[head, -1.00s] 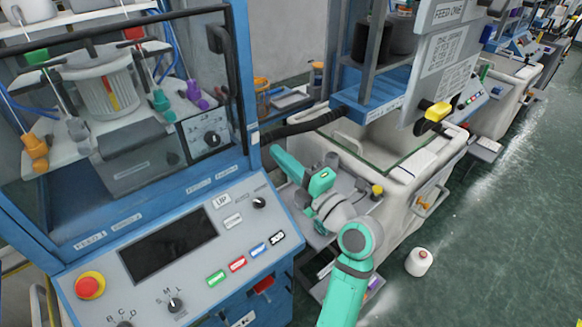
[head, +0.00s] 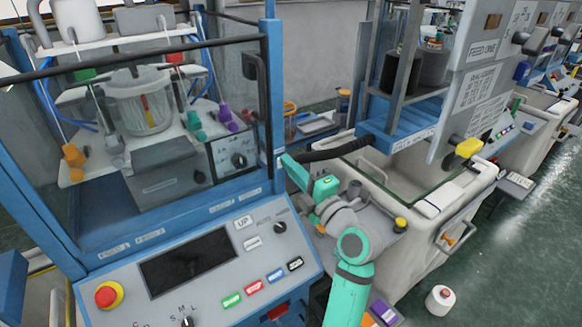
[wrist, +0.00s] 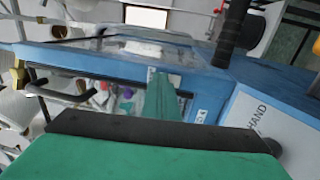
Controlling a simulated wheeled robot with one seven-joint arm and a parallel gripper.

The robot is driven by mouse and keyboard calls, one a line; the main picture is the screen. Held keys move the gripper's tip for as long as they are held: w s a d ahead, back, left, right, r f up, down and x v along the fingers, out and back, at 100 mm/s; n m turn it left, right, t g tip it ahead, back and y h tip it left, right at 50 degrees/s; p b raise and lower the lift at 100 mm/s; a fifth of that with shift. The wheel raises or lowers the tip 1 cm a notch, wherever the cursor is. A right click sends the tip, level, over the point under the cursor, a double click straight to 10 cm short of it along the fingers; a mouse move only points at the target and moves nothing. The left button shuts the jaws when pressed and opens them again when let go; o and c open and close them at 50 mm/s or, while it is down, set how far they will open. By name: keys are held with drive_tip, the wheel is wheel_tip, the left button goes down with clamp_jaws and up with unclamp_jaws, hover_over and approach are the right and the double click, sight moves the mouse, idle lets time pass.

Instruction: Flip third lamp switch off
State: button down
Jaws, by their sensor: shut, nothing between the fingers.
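My gripper (head: 286,160) is green and shows at the end of my bent arm, just right of the near machine's blue corner post. In the wrist view its narrow green finger end (wrist: 163,97) appears shut and empty, in front of the blue machine frame (wrist: 195,60). No lamp switch can be clearly identified in either view. The near machine's sloping control panel (head: 215,225) carries a dark screen, knobs, a red stop button (head: 108,295) and a row of green, red, blue and black buttons. Whether the gripper touches the frame cannot be told.
A white labelled plate (wrist: 255,125) and a black handle (wrist: 65,92) are close to my gripper. A second machine with a yellow knob (head: 468,148) stands right. A white spool (head: 440,300) is on the green floor, which is open at right.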

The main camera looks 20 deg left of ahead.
drive_tip(key=shift+a, duration=0.1)
drive_tip(key=s+d+r, duration=0.2)
drive_tip(key=s+d, duration=0.6)
drive_tip(key=d, duration=0.3)
drive_tip(key=shift+s, duration=0.25)
drive_tip(key=shift+r, duration=0.1)
